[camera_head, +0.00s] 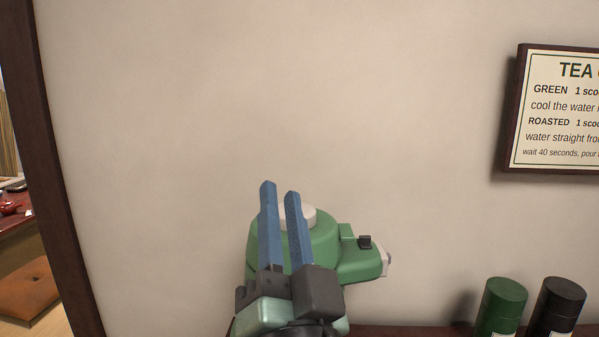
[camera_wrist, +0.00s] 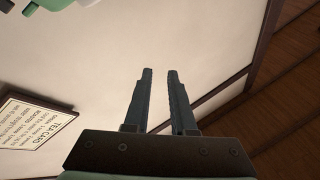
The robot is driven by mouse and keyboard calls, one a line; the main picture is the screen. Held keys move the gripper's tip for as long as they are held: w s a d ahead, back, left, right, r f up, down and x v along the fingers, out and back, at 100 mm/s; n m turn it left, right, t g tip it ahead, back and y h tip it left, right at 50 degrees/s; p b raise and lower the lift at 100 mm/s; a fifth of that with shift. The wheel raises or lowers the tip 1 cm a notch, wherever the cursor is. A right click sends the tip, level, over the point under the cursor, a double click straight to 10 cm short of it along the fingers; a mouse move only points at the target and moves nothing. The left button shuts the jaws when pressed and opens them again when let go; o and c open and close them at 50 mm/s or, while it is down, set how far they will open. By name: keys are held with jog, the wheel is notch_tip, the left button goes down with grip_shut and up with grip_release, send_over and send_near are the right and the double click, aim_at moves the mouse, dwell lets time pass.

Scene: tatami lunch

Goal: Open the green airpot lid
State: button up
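The green airpot (camera_head: 327,235) stands against the pale wall, low in the middle of the head view. Its lid looks shut, with a pale round button on top (camera_head: 302,214), a black catch (camera_head: 366,242) and a spout to the right. My gripper (camera_head: 280,188) is in front of the airpot in the head view, its two blue fingers pointing up and partly hiding the lid. The fingers are apart with nothing between them. In the wrist view my gripper (camera_wrist: 160,72) is also open and empty. A bit of green at the top left of the wrist view (camera_wrist: 50,5) looks like part of the airpot.
A tea card sign (camera_head: 555,110) hangs on the wall at the right. A green canister (camera_head: 501,306) and a black canister (camera_head: 558,307) stand at the lower right. A dark wooden post (camera_head: 50,160) edges the wall at the left. The wall above the airpot is bare.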

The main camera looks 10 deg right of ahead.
jog(key=w+d+f+m+g+h+p, duration=0.1)
jog(key=w+d+f+m+g+p, duration=0.2)
jog(key=d+m+p, duration=0.4)
jog(key=m+g+h+p, duration=0.1)
jog(key=m+g+p, duration=0.2)
jog(key=m+p, duration=0.4)
send_near(351, 240)
jog(key=shift+n, duration=0.6)
jog(key=w, duration=0.4)
jog(key=w+d, duration=0.1)
jog(key=w, duration=0.3)
jog(key=w+d, duration=0.1)
jog(key=w, duration=0.3)
jog(key=shift+w+d, duration=0.15)
grip_shut()
